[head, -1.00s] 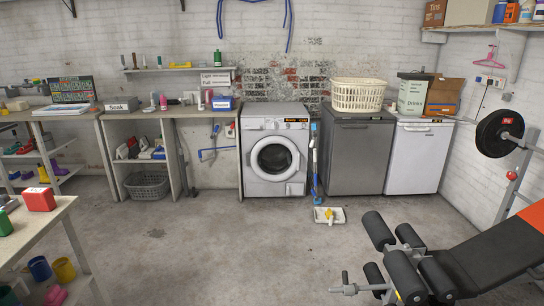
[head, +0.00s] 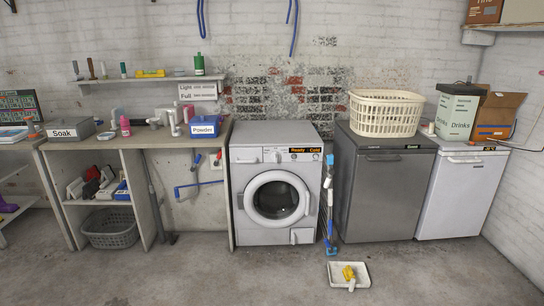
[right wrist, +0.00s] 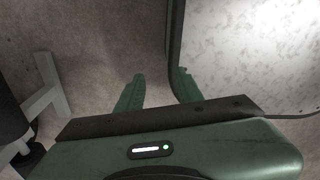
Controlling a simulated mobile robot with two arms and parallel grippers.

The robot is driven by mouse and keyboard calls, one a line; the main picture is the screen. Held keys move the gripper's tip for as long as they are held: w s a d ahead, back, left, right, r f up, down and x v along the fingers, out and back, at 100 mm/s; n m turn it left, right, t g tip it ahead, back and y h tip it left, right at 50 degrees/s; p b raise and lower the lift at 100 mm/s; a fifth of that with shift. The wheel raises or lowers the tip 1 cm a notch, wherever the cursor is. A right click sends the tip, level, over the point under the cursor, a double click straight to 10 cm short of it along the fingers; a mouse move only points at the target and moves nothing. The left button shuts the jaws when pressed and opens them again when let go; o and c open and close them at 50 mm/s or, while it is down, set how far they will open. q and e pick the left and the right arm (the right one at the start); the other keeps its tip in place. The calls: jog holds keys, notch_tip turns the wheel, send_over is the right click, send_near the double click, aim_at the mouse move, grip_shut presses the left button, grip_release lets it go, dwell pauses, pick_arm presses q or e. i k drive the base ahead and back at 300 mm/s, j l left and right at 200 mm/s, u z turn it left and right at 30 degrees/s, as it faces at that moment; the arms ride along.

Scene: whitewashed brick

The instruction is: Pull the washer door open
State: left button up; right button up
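The white washer (head: 275,187) stands against the brick wall in the middle of the head view. Its round door (head: 274,198), with a pale ring and dark glass, looks shut. A display on its top panel reads "Ready" and "Cold". My right gripper (right wrist: 158,82) shows in the right wrist view, its two green fingers apart with nothing between them, above the concrete floor. It is not near the washer in any view. My left gripper is in no view.
A blue and white mop-like tool (head: 329,205) stands just right of the washer. A white tray (head: 338,281) with a yellow item lies on the floor in front. A grey cabinet (head: 378,195) stands further right. The floor before the washer is otherwise clear.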

aim_at(277, 205)
jog(key=i+z, duration=0.15)
jog(key=i, duration=0.35)
jog(key=i+j+z, duration=0.2)
jog(key=i, duration=0.35)
jog(key=i+z, duration=0.15)
jog(key=i, duration=0.35)
